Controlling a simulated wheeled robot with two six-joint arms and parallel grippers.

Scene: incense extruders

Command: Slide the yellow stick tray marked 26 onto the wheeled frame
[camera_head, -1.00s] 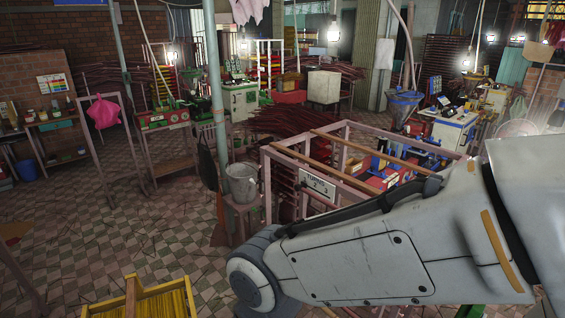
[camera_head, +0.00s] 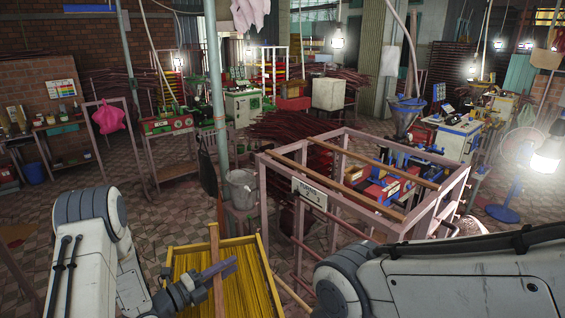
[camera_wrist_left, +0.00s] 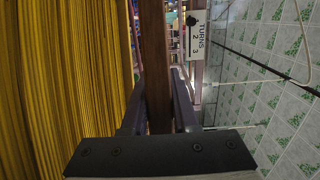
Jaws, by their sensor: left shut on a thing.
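The yellow stick tray (camera_head: 258,252) is at the bottom middle of the head view, full of thin yellow sticks, with a brown wooden bar down its middle. I see no number 26 on it. My left gripper (camera_head: 228,268) is shut on that bar; in the left wrist view the bar (camera_wrist_left: 155,60) passes between the two fingers (camera_wrist_left: 158,115), with yellow sticks to its left. A pinkish open frame (camera_head: 270,195) with wooden top rails stands just beyond the tray; its wheels cannot be made out. My right gripper is out of view; only my right arm shows.
A sign reading TURNS 2 3 (camera_wrist_left: 198,38) hangs on the open frame. A metal bucket (camera_head: 241,188) and a green pole (camera_head: 216,90) stand left of the frame. Another rack (camera_head: 268,65) with coloured trays stands far back. Tiled floor on the left is mostly clear.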

